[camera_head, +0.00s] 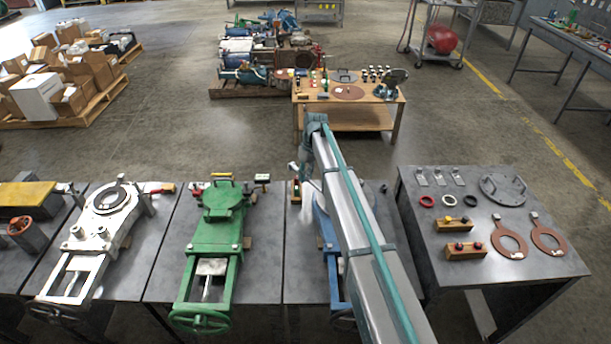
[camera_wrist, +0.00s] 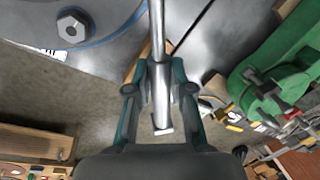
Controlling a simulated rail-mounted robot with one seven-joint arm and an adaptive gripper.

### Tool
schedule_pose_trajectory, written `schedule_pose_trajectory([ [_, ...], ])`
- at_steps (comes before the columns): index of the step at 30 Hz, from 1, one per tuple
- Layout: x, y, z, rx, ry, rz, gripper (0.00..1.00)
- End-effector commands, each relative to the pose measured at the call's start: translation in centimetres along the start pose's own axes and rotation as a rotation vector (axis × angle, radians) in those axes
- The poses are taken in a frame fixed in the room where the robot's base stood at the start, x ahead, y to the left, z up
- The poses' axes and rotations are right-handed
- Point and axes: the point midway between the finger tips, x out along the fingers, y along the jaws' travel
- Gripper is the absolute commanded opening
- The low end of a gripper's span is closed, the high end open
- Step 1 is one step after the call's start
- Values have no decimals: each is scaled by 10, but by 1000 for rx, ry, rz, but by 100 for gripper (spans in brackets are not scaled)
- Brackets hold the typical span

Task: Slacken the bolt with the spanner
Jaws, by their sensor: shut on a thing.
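My gripper (camera_wrist: 160,90) is shut on a long grey metal bar, the spanner (camera_wrist: 162,68), in the wrist view. The bar runs up between the fingers and out of the top edge, so its far end is hidden. A hex bolt (camera_wrist: 73,26) sits on a grey plate with a blue rim at the upper left of the wrist view. It is to the left of the bar and apart from the visible part of it. In the head view, my arm covers most of the blue valve (camera_head: 326,228), and the gripper is hard to make out.
A green valve (camera_head: 218,215) and a white valve (camera_head: 104,212) lie on benches to the left. The right bench (camera_head: 425,268) holds rings, gaskets and a round cover (camera_head: 503,188). A wooden table (camera_head: 350,106) with small parts stands behind.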

Motion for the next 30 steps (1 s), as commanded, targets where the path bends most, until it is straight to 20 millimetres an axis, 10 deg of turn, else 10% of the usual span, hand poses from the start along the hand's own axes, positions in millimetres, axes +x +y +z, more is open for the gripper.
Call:
schedule_pose_trajectory([
  [30, 18, 4, 0, 0, 0, 0, 0],
])
